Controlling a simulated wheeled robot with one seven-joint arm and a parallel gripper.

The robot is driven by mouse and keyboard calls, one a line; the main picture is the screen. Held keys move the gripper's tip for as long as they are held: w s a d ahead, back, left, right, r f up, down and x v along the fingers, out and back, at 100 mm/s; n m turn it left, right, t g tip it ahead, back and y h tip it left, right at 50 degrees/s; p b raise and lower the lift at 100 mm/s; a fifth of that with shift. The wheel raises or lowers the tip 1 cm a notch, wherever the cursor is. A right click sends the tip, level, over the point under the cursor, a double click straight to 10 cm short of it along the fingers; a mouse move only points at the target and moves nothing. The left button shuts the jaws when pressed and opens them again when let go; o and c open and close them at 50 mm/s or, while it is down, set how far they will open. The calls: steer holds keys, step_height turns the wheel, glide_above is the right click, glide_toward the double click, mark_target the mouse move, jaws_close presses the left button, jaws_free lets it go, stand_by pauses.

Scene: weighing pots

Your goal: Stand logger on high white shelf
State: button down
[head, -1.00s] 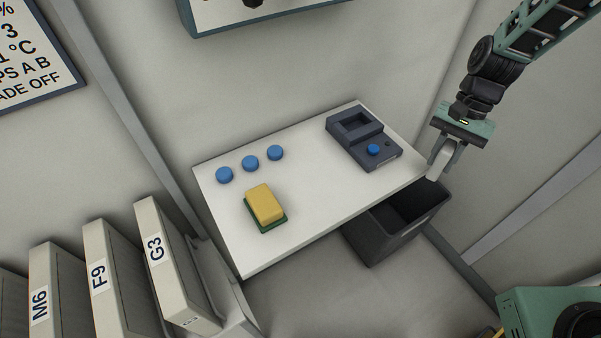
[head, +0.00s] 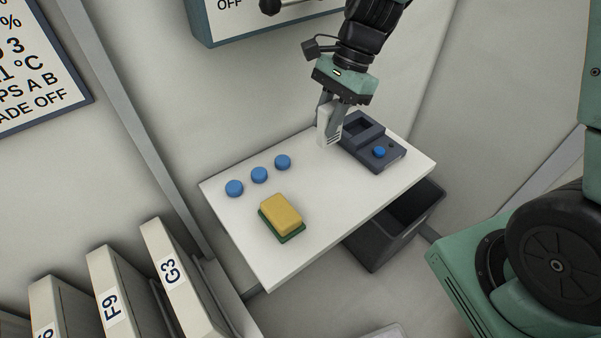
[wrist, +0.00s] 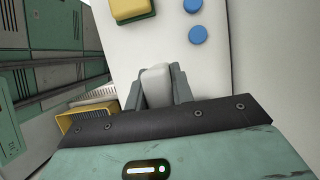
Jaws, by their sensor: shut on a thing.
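My gripper (head: 329,117) is shut on the logger (head: 328,128), a small white block with slots low on one side. In the head view it is over the back part of the white shelf (head: 330,200), just left of the dark grey device. I cannot tell whether the logger touches the shelf top. In the wrist view the white logger (wrist: 156,84) stands between the two grey fingers, with the white shelf (wrist: 180,40) beyond it.
On the shelf are a dark device (head: 378,152) with a blue knob, blue discs (head: 259,175) in a row and a yellow sponge (head: 282,214) on a green base. A dark bin (head: 390,230) stands below. Labelled binders (head: 175,280) stand at lower left. The shelf's front right is clear.

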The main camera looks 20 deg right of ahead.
mark_target(321, 146)
steer(key=f, duration=0.5)
steer(key=shift+a, duration=0.25)
steer(key=shift+f+p, duration=0.3)
steer(key=shift+f, duration=2.1)
steer(key=shift+f, duration=0.1)
steer(key=c, duration=1.2)
jaws_free()
